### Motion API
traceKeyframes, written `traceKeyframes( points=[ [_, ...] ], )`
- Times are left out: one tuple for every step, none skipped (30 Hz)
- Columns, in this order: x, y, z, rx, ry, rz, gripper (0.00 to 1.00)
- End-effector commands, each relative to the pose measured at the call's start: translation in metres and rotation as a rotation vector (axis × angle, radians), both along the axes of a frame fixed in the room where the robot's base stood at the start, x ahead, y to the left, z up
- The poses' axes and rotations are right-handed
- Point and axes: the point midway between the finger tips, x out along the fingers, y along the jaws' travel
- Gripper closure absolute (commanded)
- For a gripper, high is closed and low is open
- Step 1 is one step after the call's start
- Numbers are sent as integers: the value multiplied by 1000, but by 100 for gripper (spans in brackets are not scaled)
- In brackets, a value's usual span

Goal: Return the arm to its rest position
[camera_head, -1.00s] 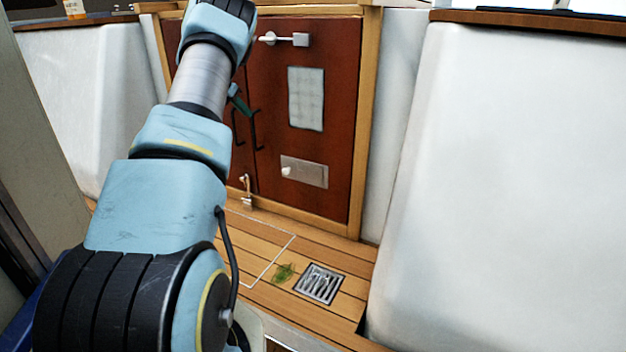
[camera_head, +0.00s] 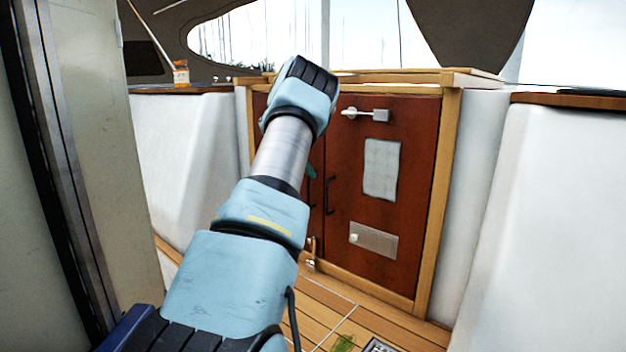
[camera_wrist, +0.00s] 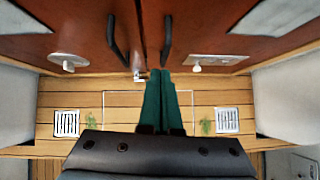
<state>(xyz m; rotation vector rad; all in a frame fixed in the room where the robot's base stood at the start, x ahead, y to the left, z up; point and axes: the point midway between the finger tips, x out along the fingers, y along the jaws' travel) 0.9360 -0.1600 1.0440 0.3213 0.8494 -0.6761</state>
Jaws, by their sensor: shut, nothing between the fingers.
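My arm (camera_head: 245,220) reaches up and forward from the bottom of the head view, in front of the red-brown cabin doors (camera_head: 400,135). My gripper shows in the wrist view as two green fingers (camera_wrist: 165,88) lying side by side. The fingers are shut with nothing between them. Their tips appear in front of the gap between the two black door handles (camera_wrist: 120,45), and I cannot tell the distance. In the head view the gripper is mostly hidden behind my arm, with only a bit of green showing.
A white latch (camera_head: 366,115) and a metal plate (camera_head: 374,240) are on the right door. White cockpit walls (camera_head: 545,215) stand either side. A drain grate (camera_wrist: 227,120) and a green tuft (camera_wrist: 207,124) are on the plank floor. A jar (camera_head: 181,73) stands on the left ledge.

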Motion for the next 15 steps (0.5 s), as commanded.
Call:
traceKeyframes(
  points=[
    [-2, 6, 6, 0, -4, 4, 100],
    [-4, 8, 9, 1, -4, 4, 100],
    [-7, 11, 12, 2, -3, 4, 100],
    [-9, 13, 16, 2, -3, 5, 100],
    [-11, 15, 20, 2, -3, 5, 100],
    [-13, 18, 24, 2, -3, 5, 100],
    [-15, 20, 28, 1, -4, 4, 100],
    [-17, 23, 32, 1, -4, 4, 100],
    [-20, 26, 37, 2, -4, 5, 100],
    [-22, 28, 40, 2, -3, 5, 100],
    [-24, 30, 44, 2, -3, 4, 100],
    [-26, 32, 48, 2, -3, 3, 100],
    [-27, 34, 50, 3, -3, 3, 100],
    [-29, 35, 52, 2, -2, 4, 100],
    [-30, 36, 55, 2, -2, 3, 100]
  ],
)
